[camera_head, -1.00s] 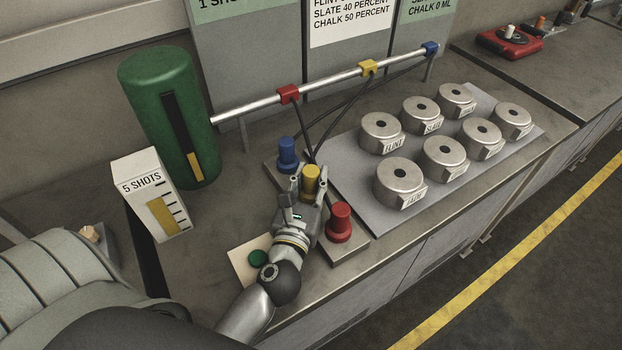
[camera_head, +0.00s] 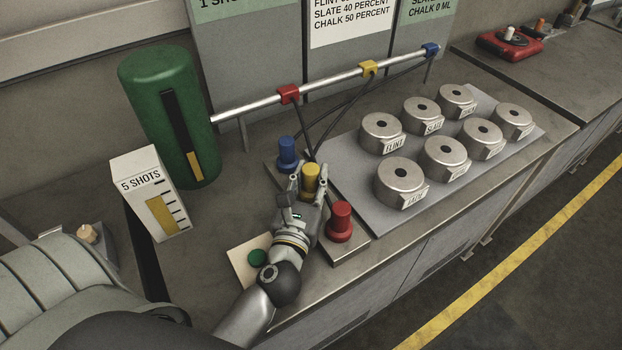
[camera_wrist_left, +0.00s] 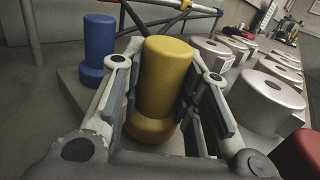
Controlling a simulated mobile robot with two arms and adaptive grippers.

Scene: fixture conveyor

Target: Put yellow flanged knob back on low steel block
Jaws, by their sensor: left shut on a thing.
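The yellow flanged knob (camera_head: 311,177) stands upright between the fingers of my left gripper (camera_head: 303,188), which is shut on it. In the left wrist view the yellow knob (camera_wrist_left: 163,85) is between the two fingers, its wider flange low down. The low steel block (camera_head: 349,244) runs under the row of knobs. The blue knob (camera_head: 287,154) stands behind the yellow one and the red knob (camera_head: 340,221) stands in front. The gripper hides the foot of the yellow knob, so I cannot tell whether it touches the block. My right gripper is not in view.
Several steel cylinders with labels (camera_head: 401,178) stand on a grey plate to the right. A silver rail (camera_head: 330,81) with coloured clamps and dark cables passes behind. A green tank (camera_head: 160,110) and a "5 SHOTS" box (camera_head: 150,190) stand left.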

